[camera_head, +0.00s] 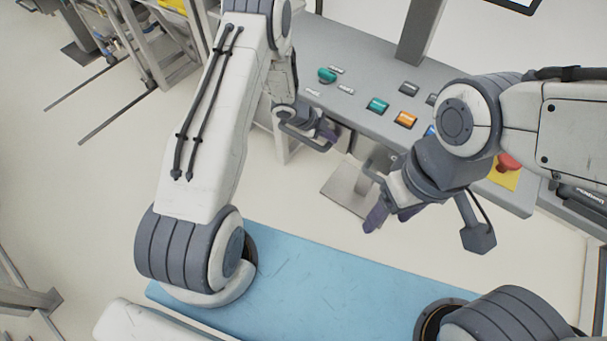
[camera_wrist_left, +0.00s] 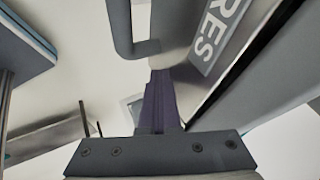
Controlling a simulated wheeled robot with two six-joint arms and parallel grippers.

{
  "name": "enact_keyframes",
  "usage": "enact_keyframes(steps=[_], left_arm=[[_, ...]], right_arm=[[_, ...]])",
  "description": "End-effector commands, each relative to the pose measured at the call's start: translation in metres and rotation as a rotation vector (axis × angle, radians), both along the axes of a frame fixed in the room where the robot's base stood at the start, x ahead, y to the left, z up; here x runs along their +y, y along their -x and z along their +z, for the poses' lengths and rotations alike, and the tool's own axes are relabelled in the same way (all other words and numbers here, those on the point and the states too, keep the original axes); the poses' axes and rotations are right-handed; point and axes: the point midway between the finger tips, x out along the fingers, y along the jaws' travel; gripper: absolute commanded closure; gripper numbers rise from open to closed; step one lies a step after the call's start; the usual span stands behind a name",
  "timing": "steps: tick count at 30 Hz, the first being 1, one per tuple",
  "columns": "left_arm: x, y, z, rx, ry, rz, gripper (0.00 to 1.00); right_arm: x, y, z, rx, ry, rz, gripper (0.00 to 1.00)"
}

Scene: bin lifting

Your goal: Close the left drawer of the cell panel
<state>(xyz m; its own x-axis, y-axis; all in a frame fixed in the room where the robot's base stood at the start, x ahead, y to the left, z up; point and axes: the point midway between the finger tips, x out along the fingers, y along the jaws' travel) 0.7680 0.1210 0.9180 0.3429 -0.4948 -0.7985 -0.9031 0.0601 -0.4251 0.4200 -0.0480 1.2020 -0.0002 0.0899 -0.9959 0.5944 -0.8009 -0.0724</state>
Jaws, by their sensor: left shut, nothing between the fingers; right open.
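The cell panel (camera_head: 360,70) is a grey sloped console with coloured buttons at the upper middle of the head view. In the left wrist view, a metal drawer front (camera_wrist_left: 184,50) carries a label ending in "RES", with a grey bar handle (camera_wrist_left: 122,30) beside it. A dark gap runs along its right edge; how far the drawer stands out cannot be told. My left gripper (camera_head: 326,132) is below the panel's front edge, its purple fingers (camera_wrist_left: 158,102) shut and empty, close to the drawer front; contact is unclear. My right gripper (camera_head: 392,214) is open and empty, lower right.
A metal frame (camera_head: 165,60) stands at upper left. A blue surface (camera_head: 310,280) lies below my arms. The floor at left is mostly clear.

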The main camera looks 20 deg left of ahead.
Motion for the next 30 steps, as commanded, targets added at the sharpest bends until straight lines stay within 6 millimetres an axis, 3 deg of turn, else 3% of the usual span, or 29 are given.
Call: enact_keyframes(steps=[7, 21, 26, 30], left_arm=[[0.014, -0.009, 0.0, 0.0, -0.001, 0.023, 1.0], [0.013, -0.013, 0.0, -0.004, -0.001, 0.027, 1.0], [0.012, -0.008, 0.0, -0.005, -0.001, 0.022, 1.0], [0.011, 0.009, -0.001, 0.003, 0.0, 0.012, 1.0]], right_arm=[[0.0, 0.0, 0.004, 0.0, 0.0, 0.001, 0.35], [0.0, 0.0, 0.004, 0.0, 0.0, 0.001, 0.35], [0.0, 0.0, 0.002, 0.0, 0.0, 0.0, 0.35], [0.0, 0.0, -0.002, 0.0, 0.0, 0.0, 0.35]])
